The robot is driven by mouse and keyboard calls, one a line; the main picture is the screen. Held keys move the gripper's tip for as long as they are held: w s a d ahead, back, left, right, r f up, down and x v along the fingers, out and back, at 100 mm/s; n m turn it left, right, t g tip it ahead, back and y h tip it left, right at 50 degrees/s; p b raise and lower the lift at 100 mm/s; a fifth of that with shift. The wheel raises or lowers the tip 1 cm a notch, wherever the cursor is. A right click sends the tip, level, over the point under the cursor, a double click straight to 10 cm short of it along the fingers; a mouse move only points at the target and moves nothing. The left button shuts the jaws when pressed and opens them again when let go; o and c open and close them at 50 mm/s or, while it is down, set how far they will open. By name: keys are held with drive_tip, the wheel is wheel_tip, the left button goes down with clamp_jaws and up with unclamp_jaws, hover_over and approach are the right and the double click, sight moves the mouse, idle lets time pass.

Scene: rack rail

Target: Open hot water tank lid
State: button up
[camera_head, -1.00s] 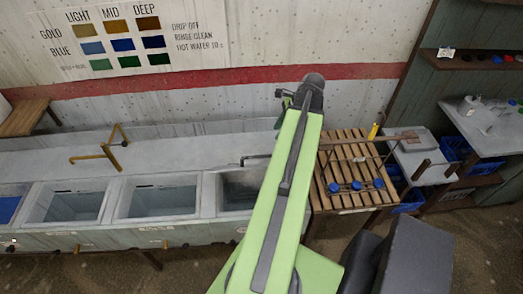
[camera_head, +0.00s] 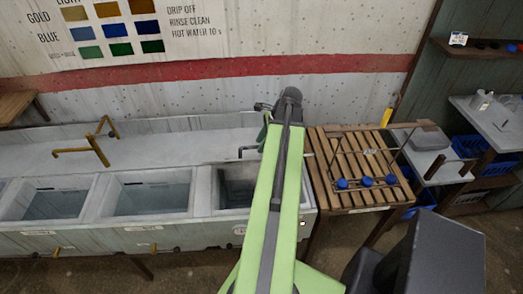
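A row of grey tanks runs along the wall bench. The rightmost tank (camera_head: 234,186) is partly behind my arm, and its visible part looks open and dark inside. I cannot tell for sure which tank is the hot water one, and no lid shows clearly. A thin dark bent handle (camera_head: 249,151) sticks up at that tank's back edge, just left of my arm. My gripper (camera_head: 264,107) is at the far end of my raised green arm, above the back of the bench. It is small and mostly hidden, so its opening is unclear. I see nothing held.
The middle tank (camera_head: 151,194) and left tank (camera_head: 48,198) stand open. A brown bent bar (camera_head: 92,146) stands on the bench. Right of my arm, a slatted wooden table (camera_head: 338,190) bears a wire rack with blue knobs (camera_head: 366,181). Shelves (camera_head: 497,125) stand at far right.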

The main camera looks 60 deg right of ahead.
drive_tip(key=shift+w+f, duration=0.1)
drive_tip(key=shift+f, duration=0.05)
drive_tip(key=shift+c, duration=0.2)
clamp_jaws()
idle(1.2)
